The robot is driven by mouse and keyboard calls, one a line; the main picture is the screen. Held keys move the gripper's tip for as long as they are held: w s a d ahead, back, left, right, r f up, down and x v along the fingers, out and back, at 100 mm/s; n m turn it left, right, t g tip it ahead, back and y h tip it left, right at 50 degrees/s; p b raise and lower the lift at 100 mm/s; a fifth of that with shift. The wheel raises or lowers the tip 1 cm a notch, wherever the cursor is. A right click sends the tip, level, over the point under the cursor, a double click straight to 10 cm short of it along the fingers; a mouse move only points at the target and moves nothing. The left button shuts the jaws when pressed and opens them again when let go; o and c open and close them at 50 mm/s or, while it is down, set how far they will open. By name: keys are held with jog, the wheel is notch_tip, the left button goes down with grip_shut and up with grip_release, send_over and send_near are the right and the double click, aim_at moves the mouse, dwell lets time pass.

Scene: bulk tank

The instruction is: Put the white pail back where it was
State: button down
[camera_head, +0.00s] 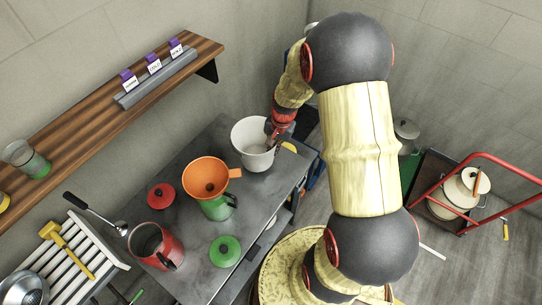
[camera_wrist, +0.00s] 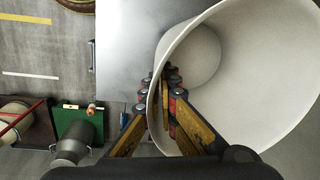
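The white pail (camera_head: 252,150) is upright at the far right end of the dark grey table (camera_head: 262,198). I cannot tell whether its base touches the table. My gripper (camera_head: 271,131) is at the pail's right rim. In the wrist view the white pail (camera_wrist: 262,75) fills the right side, its mouth towards the camera. The fingers of my gripper (camera_wrist: 167,88) close together at the pail's wall, one inside and one outside. The pail's underside is hidden.
Left of the pail stand an orange funnel (camera_head: 206,178) in a green jug (camera_head: 217,206), a red jug (camera_head: 155,246), a red lid (camera_head: 161,196) and a green lid (camera_head: 225,251). A wooden shelf (camera_head: 90,100) runs along the wall. A red cart (camera_head: 450,205) stands right.

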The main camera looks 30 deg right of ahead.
jog(key=shift+f+b, duration=0.3)
jog(key=shift+f, duration=1.7)
jog(key=shift+f, duration=0.2)
jog(key=c, duration=2)
grip_release()
jog(key=shift+c, duration=0.2)
